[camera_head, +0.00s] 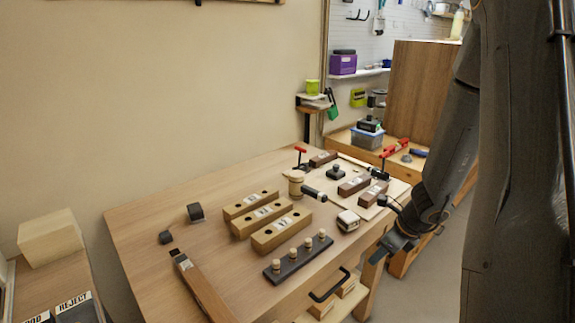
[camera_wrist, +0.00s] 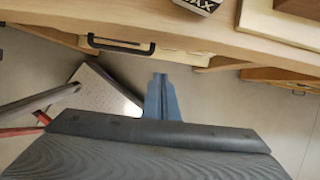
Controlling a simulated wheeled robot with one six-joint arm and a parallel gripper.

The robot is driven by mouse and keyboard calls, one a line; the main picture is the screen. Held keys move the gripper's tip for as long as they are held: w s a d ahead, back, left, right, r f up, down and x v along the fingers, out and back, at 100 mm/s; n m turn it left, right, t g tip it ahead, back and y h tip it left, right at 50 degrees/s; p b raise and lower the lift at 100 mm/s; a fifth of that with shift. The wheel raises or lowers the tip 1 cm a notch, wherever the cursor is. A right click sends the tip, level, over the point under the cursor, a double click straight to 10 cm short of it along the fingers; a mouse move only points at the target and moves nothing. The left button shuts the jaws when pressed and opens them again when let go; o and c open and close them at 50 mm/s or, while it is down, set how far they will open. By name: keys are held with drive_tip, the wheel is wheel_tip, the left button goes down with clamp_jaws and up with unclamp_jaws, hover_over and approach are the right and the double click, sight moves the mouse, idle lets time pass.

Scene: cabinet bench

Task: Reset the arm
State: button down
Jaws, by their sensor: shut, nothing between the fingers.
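My gripper (camera_head: 379,257) is at the right front edge of the wooden bench, pointing down and to the left, with nothing held. In the wrist view my gripper (camera_wrist: 161,76) has its fingers together, over the floor just short of the bench front. The bench top (camera_head: 150,225) bears several wooden blocks and tools. My arm hangs from the right side of the head view.
A drawer handle (camera_wrist: 121,45) is on the bench front near my gripper. A dark strip with pegs (camera_head: 298,256), wooden blocks with holes (camera_head: 281,232) and a white box (camera_head: 348,221) sit on the bench.

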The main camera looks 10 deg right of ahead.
drive_tip(key=s+a+r+n+g+h, duration=0.1)
drive_tip(key=s+a+r+n, duration=0.5)
drive_tip(key=n, duration=0.8)
drive_tip(key=s+a+r+n+g+h, duration=0.1)
drive_tip(key=s+a+r+n, duration=0.5)
drive_tip(key=a+n, duration=0.4)
drive_tip(key=r+n, duration=0.1)
drive_tip(key=n, duration=0.4)
drive_tip(key=shift+n+g, duration=0.3)
drive_tip(key=shift+g, duration=0.1)
drive_tip(key=shift+a, duration=0.15)
